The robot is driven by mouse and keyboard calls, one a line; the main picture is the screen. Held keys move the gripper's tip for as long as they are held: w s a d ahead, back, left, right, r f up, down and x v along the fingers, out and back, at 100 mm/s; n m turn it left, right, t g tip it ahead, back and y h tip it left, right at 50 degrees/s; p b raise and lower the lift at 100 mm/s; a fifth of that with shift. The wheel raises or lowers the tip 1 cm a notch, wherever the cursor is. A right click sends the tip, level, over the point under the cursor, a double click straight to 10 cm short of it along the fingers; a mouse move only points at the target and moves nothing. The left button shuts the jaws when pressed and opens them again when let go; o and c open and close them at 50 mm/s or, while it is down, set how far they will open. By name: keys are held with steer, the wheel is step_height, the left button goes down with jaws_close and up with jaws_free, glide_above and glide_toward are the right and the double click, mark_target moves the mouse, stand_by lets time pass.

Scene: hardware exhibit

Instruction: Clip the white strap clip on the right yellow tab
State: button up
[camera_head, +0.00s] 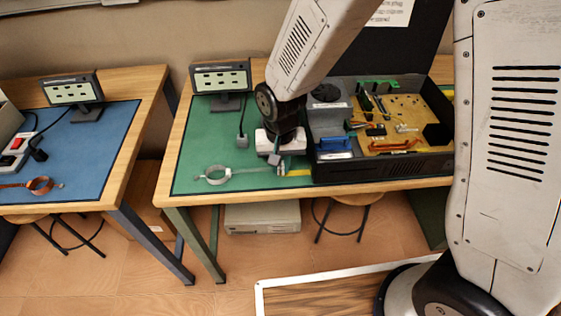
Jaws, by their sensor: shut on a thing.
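The white strap (216,175) lies on the green mat, its round loop at the left and its band running right to below my gripper. My gripper (277,160) points down over the mat, left of the open computer case, and is shut on the strap's clip end. The clip is small and mostly hidden by the fingers. A yellow tab (299,172) lies at the mat's front edge, just right of the fingertips. I cannot tell whether the clip touches the tab.
The open black computer case (390,168) stands close on the right. A small display (221,77) and a dark plug (242,140) are behind left. The left table's blue mat (85,160) holds a copper-coloured strap (40,186). The green mat's left part is mostly clear.

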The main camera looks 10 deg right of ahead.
steer(key=shift+f, duration=0.25)
steer(key=o, duration=0.8)
steer(key=shift+o, duration=0.2)
steer(key=o, duration=0.3)
steer(key=shift+o, duration=0.2)
steer(key=shift+r, duration=0.65)
steer(key=shift+r, duration=3)
